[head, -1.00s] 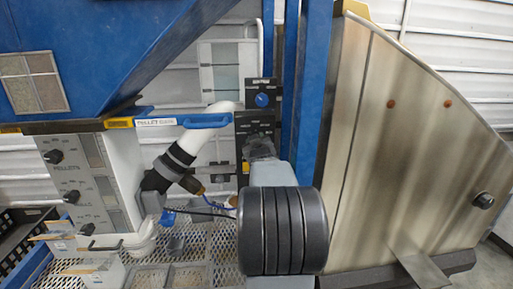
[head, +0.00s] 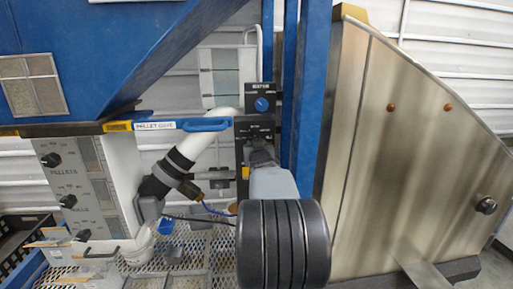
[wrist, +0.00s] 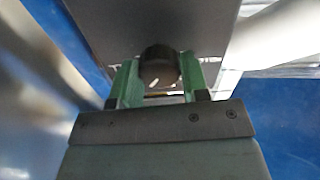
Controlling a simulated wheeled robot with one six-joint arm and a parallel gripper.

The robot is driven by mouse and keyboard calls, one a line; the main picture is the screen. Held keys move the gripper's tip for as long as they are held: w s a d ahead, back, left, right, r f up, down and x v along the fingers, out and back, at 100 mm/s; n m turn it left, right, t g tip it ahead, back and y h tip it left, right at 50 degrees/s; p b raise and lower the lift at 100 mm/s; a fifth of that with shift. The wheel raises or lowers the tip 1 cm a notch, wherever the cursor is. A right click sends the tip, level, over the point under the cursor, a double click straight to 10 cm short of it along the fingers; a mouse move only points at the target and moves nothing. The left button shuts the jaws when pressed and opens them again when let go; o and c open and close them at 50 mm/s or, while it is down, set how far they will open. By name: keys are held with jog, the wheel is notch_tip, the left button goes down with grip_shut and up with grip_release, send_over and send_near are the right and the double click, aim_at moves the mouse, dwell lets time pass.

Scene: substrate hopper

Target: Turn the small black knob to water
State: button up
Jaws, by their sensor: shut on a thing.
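The small black knob (wrist: 158,66) shows in the wrist view as a dark round cap with a pale mark, on a dark panel. My gripper (wrist: 157,78) has its two green fingers on either side of the knob and is shut on it. In the head view the dark control panel (head: 242,133) stands upright beside the blue post. My gripper (head: 261,150) and grey wrist cover its lower part and hide the small knob there. The label words around the knob are too small or hidden to read.
A blue knob (head: 262,104) sits on a black plate just above the panel. A blue handle (head: 207,124) and a white pipe (head: 207,140) are close on the left. A blue post (head: 306,100) and a large metal hopper side (head: 410,150) stand on the right.

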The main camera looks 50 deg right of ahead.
jog(key=o, duration=0.9)
jog(key=b+v, duration=0.2)
jog(key=v, duration=1.1)
jog(key=shift+s+a, duration=0.25)
